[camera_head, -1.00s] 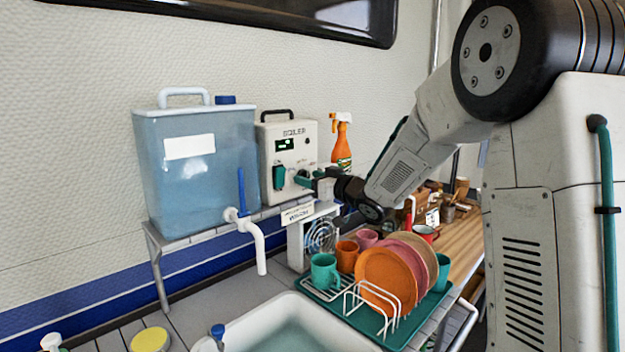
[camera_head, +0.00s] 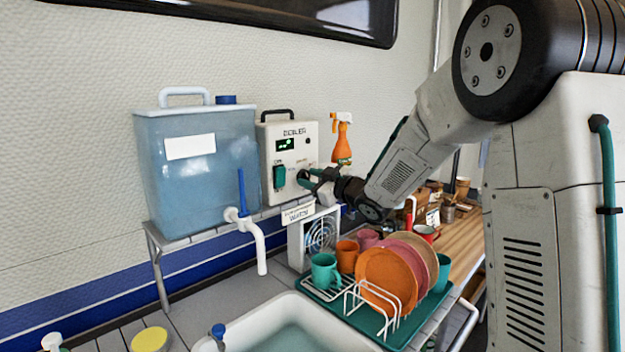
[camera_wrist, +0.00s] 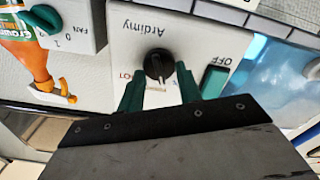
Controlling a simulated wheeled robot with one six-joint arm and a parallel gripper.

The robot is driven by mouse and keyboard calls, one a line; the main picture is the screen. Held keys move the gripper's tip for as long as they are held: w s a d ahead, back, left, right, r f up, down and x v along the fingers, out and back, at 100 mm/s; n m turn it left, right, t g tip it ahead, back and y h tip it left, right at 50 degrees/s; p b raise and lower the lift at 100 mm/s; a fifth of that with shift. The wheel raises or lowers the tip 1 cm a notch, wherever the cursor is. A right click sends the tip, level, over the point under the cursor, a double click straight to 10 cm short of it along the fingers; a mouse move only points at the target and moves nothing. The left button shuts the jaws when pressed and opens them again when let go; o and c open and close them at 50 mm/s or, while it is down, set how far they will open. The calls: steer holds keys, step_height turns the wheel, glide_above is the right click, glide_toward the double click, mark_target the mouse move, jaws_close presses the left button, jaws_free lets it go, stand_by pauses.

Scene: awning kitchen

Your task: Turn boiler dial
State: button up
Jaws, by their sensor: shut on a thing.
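The boiler (camera_head: 281,150) is a white box with a black handle, a lit green display and a green switch (camera_head: 279,177). In the wrist view, its front is upside down, and its round black dial (camera_wrist: 158,63) has a pale pointer mark. My gripper (camera_head: 308,182) is at the lower right of the boiler's front. In the wrist view, its two green fingers (camera_wrist: 160,88) stand on either side of the dial, shut on it. In the head view the dial is mostly hidden by the fingers.
A blue water tank (camera_head: 200,190) with a white tap stands left of the boiler. A fan (camera_head: 320,235) is below it. A dish rack tray (camera_head: 367,321) with plates and mugs is beneath my arm. An orange spray bottle (camera_head: 342,140) is behind, and a sink (camera_head: 255,318) is in front.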

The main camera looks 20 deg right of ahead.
steer(key=n, duration=0.3)
steer(key=shift+f+n, duration=0.1)
steer(key=shift+n, duration=2)
steer(key=shift+s, duration=0.1)
steer(key=o, duration=0.9)
steer(key=shift+o, duration=0.2)
steer(key=v, duration=0.7)
steer(key=shift+s, duration=0.35)
steer(key=shift+d, duration=0.15)
